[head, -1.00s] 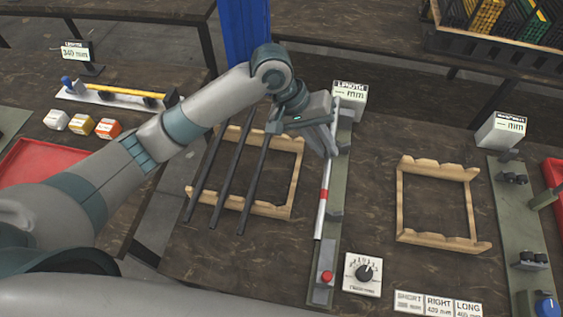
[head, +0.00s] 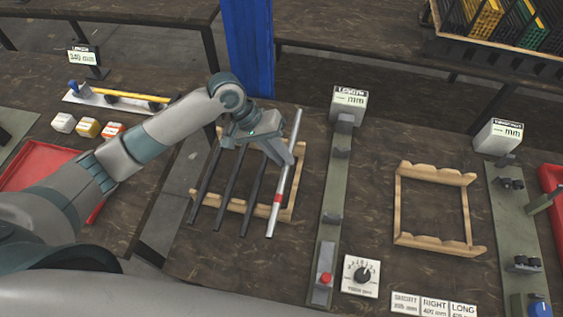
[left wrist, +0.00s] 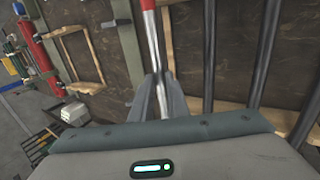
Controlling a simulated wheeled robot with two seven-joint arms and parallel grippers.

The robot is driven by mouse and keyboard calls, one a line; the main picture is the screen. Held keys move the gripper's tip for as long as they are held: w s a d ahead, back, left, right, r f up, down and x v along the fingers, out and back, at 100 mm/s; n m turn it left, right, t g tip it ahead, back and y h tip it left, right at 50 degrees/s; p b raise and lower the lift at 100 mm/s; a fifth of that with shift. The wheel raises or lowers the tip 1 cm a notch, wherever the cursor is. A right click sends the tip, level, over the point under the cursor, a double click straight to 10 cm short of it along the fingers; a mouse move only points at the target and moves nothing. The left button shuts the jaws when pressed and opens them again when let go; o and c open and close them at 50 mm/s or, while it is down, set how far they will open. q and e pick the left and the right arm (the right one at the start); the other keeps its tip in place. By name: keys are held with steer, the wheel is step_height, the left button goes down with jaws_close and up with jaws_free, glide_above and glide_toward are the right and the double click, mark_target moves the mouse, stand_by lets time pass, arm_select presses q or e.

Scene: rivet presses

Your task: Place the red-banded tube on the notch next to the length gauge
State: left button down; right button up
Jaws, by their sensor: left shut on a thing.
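The silver red-banded tube (head: 278,198) is held by my left gripper (head: 285,158) over the right side of the left wooden rack (head: 291,212), roughly in line with the rack's dark tubes. I cannot tell whether it touches the rack's notches. In the left wrist view, the tube (left wrist: 151,40) runs between the shut fingers of the gripper (left wrist: 160,92), its red band at the top edge. The length gauge (head: 331,190), a long green base with a sign reading "-- mm", stands empty just right of the rack. My right gripper is not in view.
Several dark tubes (head: 229,185) lie on the rack left of the held tube. An empty wooden rack (head: 398,205) stands right of the gauge. Bare table separates rack and gauge.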

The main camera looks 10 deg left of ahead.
arm_select(q)
step_height(320, 180, down, 3)
steer(key=shift+f+p, duration=0.2)
steer(key=shift+p, duration=0.45)
steer(key=shift+f, duration=0.2)
steer(key=c, duration=1.7)
jaws_free()
steer(key=shift+f, duration=0.15)
